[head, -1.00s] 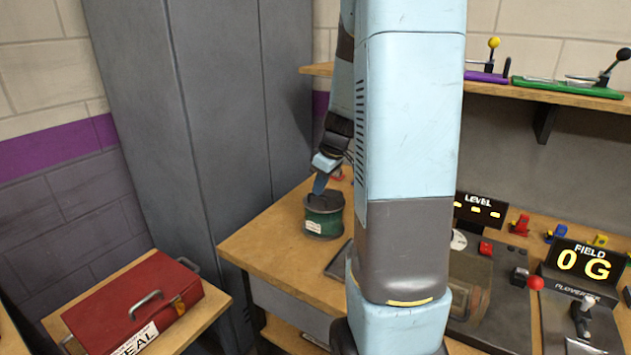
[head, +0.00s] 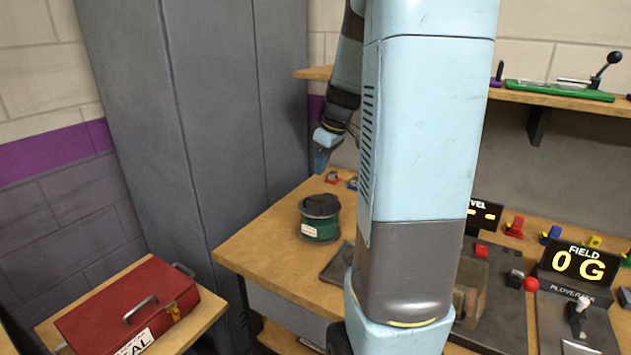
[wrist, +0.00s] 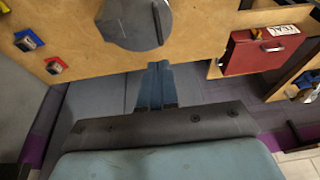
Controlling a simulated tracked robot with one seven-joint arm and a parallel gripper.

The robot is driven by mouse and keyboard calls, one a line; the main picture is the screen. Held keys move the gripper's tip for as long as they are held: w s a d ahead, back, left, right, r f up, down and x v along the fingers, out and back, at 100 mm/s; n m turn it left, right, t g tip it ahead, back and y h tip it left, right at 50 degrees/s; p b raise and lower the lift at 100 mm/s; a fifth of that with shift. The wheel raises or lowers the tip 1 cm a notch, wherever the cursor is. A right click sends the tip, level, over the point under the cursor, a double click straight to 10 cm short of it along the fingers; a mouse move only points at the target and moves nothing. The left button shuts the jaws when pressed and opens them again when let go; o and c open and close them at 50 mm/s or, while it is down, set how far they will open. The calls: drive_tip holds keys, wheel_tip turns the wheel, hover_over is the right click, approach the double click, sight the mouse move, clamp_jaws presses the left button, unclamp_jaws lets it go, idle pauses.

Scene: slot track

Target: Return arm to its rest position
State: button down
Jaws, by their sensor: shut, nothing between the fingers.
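My gripper (head: 320,160) hangs above and behind the green canister in the head view, apart from it, its blue fingers pointing down. In the wrist view my gripper's fingers (wrist: 157,90) are closed together with nothing between them. My arm's large light-blue link fills the middle of the head view and hides part of the bench and the level display.
A green canister (head: 320,218) stands on the wooden bench (head: 262,250). A red toolbox (head: 130,308) sits on a lower table at left. A tall grey locker (head: 215,120) stands behind. The field display (head: 580,263) reads 0 G. A shelf (head: 570,101) runs along the upper right.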

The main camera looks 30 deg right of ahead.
drive_tip(key=shift+v, duration=2.7)
drive_tip(key=shift+s+a, duration=0.1)
drive_tip(key=shift+a, duration=0.15)
drive_tip(key=s+a+r+m+t+h, duration=0.1)
drive_tip(key=s+a+m, duration=0.2)
drive_tip(key=s+a, duration=0.5)
drive_tip(key=s+a+r+m+t+h, duration=0.1)
drive_tip(key=s+a+r+m, duration=0.1)
drive_tip(key=s+a, duration=0.7)
drive_tip(key=shift+s+r+m+t, duration=0.3)
drive_tip(key=shift+s+m, duration=0.3)
drive_tip(key=shift+s, duration=0.6)
drive_tip(key=shift+a, duration=0.1)
